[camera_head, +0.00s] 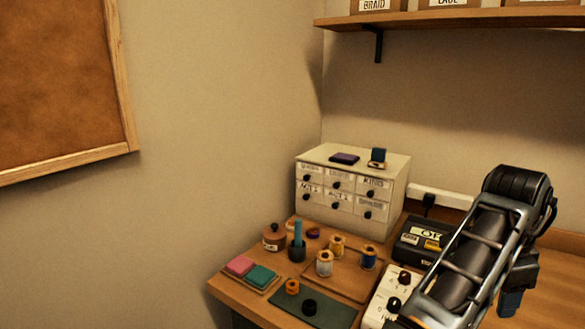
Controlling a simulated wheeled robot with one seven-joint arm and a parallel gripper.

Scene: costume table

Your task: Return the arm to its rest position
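My arm (475,250) rises from the bottom right of the view to a bent joint at the upper right, above the table's right part. A dark block at its far side hangs downward, with a small dark blue piece (511,302) at its lower end. I cannot tell whether that piece is part of my gripper, something held, or something behind it. The fingertips cannot be made out.
The wooden table (232,289) carries a labelled drawer cabinet (347,217), thread spools, pink and teal pads, a black box (413,240) and a white panel with knobs (383,299). A shelf (450,18) hangs above; a cork board (55,80) is at left.

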